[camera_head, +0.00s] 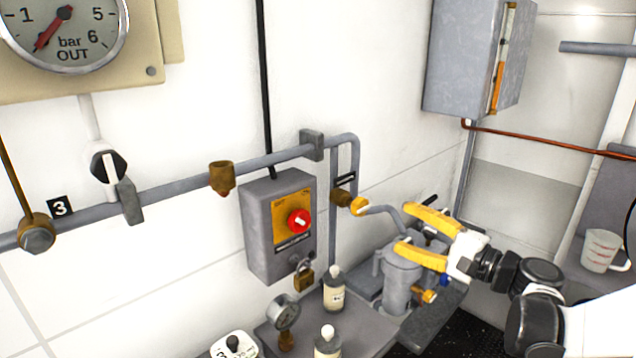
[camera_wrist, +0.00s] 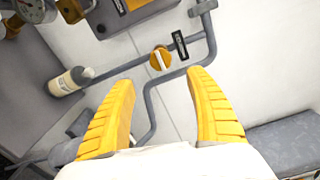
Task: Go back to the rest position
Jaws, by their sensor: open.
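My gripper (camera_head: 415,233) has yellow fingers. In the head view it is at the right of centre, above and in front of a grey cylindrical pump-like unit (camera_head: 400,285). The fingers are spread apart with nothing between them. In the wrist view my gripper (camera_wrist: 165,108) is also open and empty, pointing towards the wall pipes. A yellow valve knob (camera_wrist: 160,58) on the pipe lies beyond the gap between the fingers; the same yellow knob (camera_head: 358,205) shows left of the fingertips in the head view. No rest position is marked in view.
A grey control box (camera_head: 280,228) with a red knob (camera_head: 299,221) and a padlock (camera_head: 304,275) hangs on the wall. Bottles (camera_head: 335,292) and a small gauge (camera_head: 285,312) are on a grey surface below. A pressure gauge (camera_head: 65,30) is upper left; a measuring cup (camera_head: 603,250) stands right.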

